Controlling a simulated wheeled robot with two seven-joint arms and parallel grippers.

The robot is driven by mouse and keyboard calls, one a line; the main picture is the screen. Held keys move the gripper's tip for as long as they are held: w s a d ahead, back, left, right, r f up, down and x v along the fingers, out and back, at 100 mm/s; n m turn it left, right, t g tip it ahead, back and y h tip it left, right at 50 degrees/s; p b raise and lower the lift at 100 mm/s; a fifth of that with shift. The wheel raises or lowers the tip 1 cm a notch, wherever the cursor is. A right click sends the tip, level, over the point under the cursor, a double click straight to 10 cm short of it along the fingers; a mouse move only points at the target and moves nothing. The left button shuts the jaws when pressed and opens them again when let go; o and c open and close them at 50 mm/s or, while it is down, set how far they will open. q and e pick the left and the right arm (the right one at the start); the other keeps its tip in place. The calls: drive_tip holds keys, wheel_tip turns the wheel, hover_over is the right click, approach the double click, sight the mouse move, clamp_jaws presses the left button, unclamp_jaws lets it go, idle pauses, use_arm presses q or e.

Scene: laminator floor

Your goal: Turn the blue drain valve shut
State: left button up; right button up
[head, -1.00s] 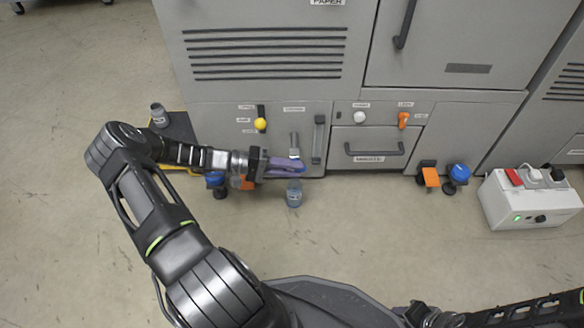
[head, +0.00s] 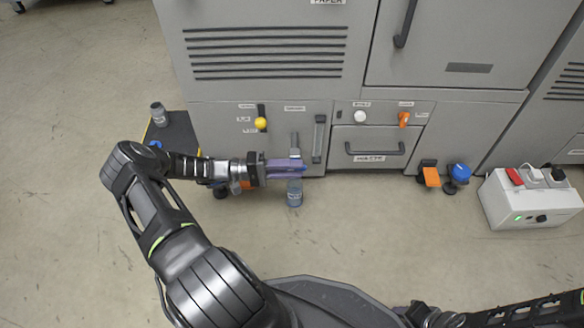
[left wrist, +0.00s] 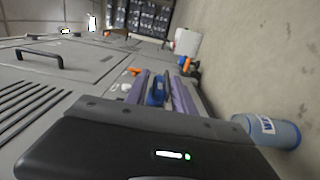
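The blue drain valve (left wrist: 156,91) shows in the left wrist view as a blue handle between my purple left fingers (left wrist: 162,92). The fingers stand apart on either side of it, and I cannot tell whether they touch it. In the head view my left gripper (head: 286,168) reaches right, in front of the grey cabinet's lower panel. It hides the valve there, below a short grey metal pipe (head: 295,143). A bluish bottle (head: 294,193) with a label stands on the floor just below the gripper.
The grey machine (head: 265,95) carries a yellow knob (head: 261,123), a white knob (head: 360,117) and an orange handle (head: 404,118). A blue-topped foot (head: 460,172) and a white power box (head: 530,199) are at right. The floor in front is open.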

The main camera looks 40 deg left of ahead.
use_arm(q)
drive_tip(key=shift+o, duration=0.9)
drive_tip(key=shift+a, duration=0.15)
drive_tip(key=shift+s+a, duration=0.2)
drive_tip(key=shift+a, duration=0.05)
drive_tip(key=v, duration=0.7)
